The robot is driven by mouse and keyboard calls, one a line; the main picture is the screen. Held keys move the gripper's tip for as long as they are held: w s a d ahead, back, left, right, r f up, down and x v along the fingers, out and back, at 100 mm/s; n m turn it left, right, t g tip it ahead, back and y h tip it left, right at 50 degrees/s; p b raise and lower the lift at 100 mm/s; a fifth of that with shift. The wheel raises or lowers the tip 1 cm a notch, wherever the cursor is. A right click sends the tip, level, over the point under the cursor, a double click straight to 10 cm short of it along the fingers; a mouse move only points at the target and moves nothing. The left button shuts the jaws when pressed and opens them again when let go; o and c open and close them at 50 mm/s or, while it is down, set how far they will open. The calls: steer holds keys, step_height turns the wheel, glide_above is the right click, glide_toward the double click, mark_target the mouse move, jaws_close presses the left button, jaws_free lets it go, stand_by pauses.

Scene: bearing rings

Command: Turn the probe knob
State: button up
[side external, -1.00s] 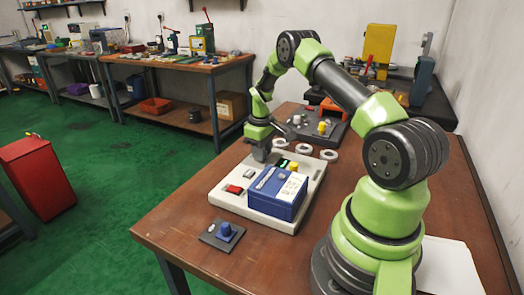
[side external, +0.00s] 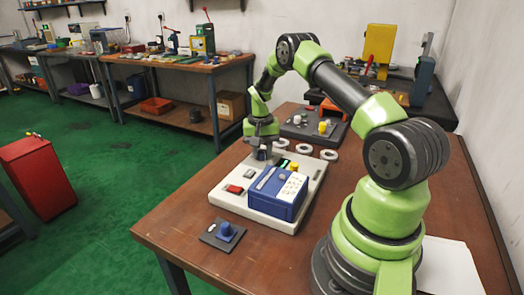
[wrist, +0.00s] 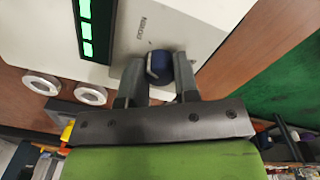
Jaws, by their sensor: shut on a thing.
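The probe knob (wrist: 159,66) is dark blue and round with a pale pointer line, on a light grey plate (wrist: 150,35) with small lettering. My gripper (wrist: 158,76) has one finger on each side of it and is shut on it. In the side view my gripper (side external: 261,155) points straight down at the back left of a cream panel (side external: 222,196), where the fingers and wrist hide most of the knob.
A blue box (side external: 278,190) stands on the panel near a red button (side external: 235,189). A green display (wrist: 86,28) is beside the knob's plate. Several metal rings (side external: 305,149) lie behind. A small blue knob block (side external: 224,233) sits in front on the table.

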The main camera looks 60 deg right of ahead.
mark_target(261, 151)
steer(key=shift+m, duration=1.9)
steer(key=o, duration=0.9)
steer(key=shift+r, duration=0.15)
steer(key=r, duration=0.9)
steer(key=shift+w+r, duration=0.2)
steer(key=shift+r, duration=0.15)
